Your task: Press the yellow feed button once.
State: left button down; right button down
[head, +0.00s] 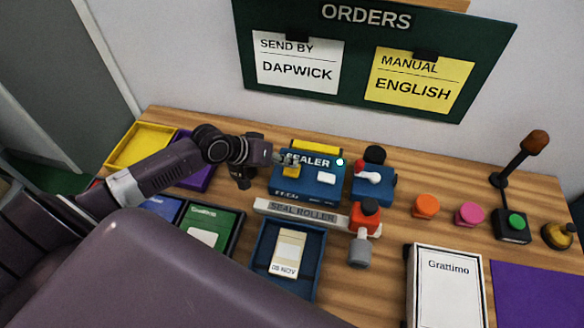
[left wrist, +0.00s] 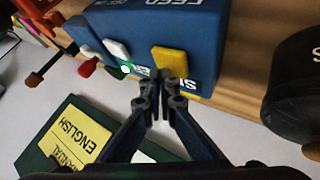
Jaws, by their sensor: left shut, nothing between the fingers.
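The blue sealer box (head: 308,186) stands at the back middle of the wooden table. Its yellow button (head: 291,171) is on the left of its top, beside a white button (head: 326,178). My left gripper (head: 287,158) is shut and empty over the box's back left, close to the yellow button. In the left wrist view the closed fingertips (left wrist: 161,78) overlap the edge of the yellow button (left wrist: 171,62). I cannot tell whether they touch it. The white button (left wrist: 117,48) and a lit green lamp (left wrist: 126,69) are beside it. My right gripper is not in view.
A grey seal roller bar (head: 300,212) and a blue tray with a dated packet (head: 287,252) lie in front of the sealer. A blue device with a red lever (head: 372,184) is just right. The orders board (head: 355,70) hangs behind.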

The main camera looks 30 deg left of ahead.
aim_at(289, 170)
pick_arm(q)
jog(key=shift+f, duration=0.55)
dwell(0.9)
jog(key=shift+r, duration=0.15)
jog(key=shift+r+p, duration=0.8)
jog(key=shift+p, duration=0.15)
jog(key=shift+r, duration=0.1)
notch_tip(289, 170, up, 5)
jog(key=p, duration=0.5)
dwell(0.4)
